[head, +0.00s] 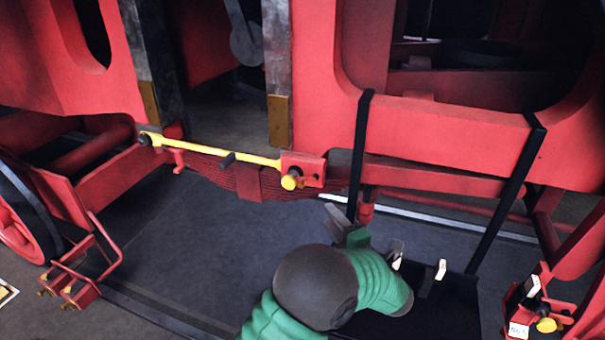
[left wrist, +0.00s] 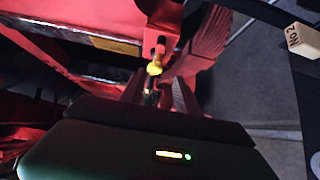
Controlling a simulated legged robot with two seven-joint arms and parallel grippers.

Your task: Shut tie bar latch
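The yellow tie bar (head: 210,148) spans the gap between two red frame parts, sloping slightly down to the right. Its left end sits at a dark pivot (head: 146,139). Its right end meets a red latch bracket (head: 303,167) with a yellow knob (head: 290,182) below; I cannot tell whether the latch is engaged. The left wrist view shows a yellow knob (left wrist: 154,69) ahead. My right gripper is out of view.
A black tray (head: 440,305) hangs on black straps (head: 510,190) at the right, with pale tags on it; one in the wrist view (left wrist: 300,40) reads NO 2. A red bracket with a yellow knob (head: 546,325) stands lower right. Dark floor (head: 190,240) lies clear below the bar.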

